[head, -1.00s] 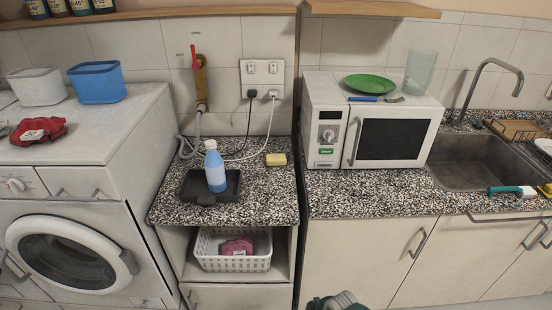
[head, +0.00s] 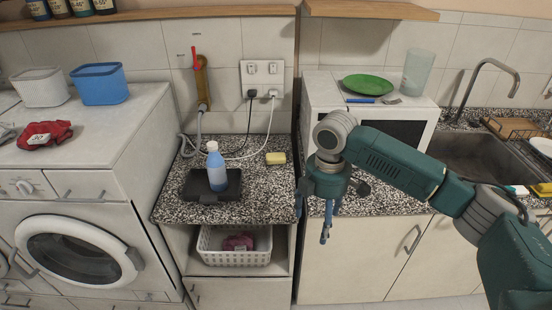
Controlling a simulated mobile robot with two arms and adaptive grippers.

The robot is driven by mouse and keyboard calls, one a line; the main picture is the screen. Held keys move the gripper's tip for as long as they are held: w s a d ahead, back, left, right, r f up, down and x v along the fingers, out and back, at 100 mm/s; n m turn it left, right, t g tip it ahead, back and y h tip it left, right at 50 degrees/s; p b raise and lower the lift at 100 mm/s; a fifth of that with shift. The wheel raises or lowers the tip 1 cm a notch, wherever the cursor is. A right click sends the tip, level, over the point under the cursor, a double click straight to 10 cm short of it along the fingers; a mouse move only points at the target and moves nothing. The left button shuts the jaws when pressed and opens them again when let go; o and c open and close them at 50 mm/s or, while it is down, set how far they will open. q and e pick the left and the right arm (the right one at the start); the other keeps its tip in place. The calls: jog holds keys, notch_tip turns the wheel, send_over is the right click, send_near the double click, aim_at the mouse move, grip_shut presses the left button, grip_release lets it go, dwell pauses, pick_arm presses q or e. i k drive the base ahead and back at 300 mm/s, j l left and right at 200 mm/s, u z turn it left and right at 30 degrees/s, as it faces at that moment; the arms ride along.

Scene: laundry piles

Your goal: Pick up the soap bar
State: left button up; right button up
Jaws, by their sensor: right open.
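A small yellow soap bar (head: 276,158) lies on the speckled countertop (head: 262,192), right of a blue bottle and below the wall sockets. My right gripper (head: 313,222) hangs in front of the counter, to the right of the soap bar and nearer to me, pointing downward. It is open and holds nothing. It is apart from the soap bar. My left gripper is not in view.
A blue bottle (head: 216,167) stands on a black tray (head: 196,192) left of the soap. A microwave (head: 318,86) stands behind my right arm. A white basket (head: 222,256) sits on the shelf below.

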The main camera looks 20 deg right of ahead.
aim_at(274, 158)
jog(key=i, duration=1.5)
